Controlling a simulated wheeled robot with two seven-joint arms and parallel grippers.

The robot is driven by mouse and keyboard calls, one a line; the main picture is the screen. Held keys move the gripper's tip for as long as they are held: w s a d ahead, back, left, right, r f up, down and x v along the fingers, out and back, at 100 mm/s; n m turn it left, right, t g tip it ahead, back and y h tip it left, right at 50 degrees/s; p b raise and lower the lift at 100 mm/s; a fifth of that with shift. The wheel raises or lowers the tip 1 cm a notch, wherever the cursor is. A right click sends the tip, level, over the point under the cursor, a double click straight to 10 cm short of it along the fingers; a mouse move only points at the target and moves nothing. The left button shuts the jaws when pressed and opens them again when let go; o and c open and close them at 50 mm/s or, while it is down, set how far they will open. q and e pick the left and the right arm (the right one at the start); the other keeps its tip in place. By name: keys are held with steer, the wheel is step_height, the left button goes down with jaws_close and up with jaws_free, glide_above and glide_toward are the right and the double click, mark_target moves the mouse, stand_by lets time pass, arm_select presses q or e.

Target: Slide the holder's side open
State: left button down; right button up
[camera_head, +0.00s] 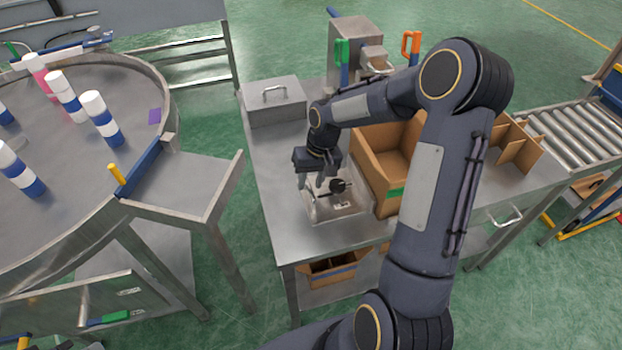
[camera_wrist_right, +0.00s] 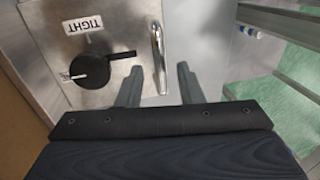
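The holder (camera_head: 352,212) is a grey metal box near the front edge of the steel bench. It has a black knob (camera_wrist_right: 90,70) with a lever and a label reading TIGHT (camera_wrist_right: 83,23) on its face. In the right wrist view, a metal bar handle (camera_wrist_right: 158,58) stands at the face's right side. My right gripper (camera_wrist_right: 158,82) is open, its two fingers apart and empty. The handle lies just ahead of the gap between them; contact does not show. In the head view the right gripper (camera_head: 317,182) is over the holder's left part. My left gripper is out of view.
A cardboard box (camera_head: 377,160) stands right of the holder, and a lidded metal box (camera_head: 274,100) behind it to the left. A roller conveyor (camera_head: 580,138) is at right. The bench's front left is clear.

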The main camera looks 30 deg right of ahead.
steer(key=shift+c, duration=0.3)
jaws_close()
steer(key=shift+w+a, duration=0.1)
steer(key=shift+a, duration=0.3)
steer(key=a+b, duration=0.1)
steer(key=a, duration=0.1)
steer(key=w+a, duration=0.1)
steer(key=a, duration=0.2)
steer(key=shift+b, duration=0.35)
steer(key=shift+o, duration=0.3)
jaws_free()
steer(key=shift+w+a, duration=0.1)
steer(key=shift+a, duration=0.05)
steer(key=shift+r, duration=0.15)
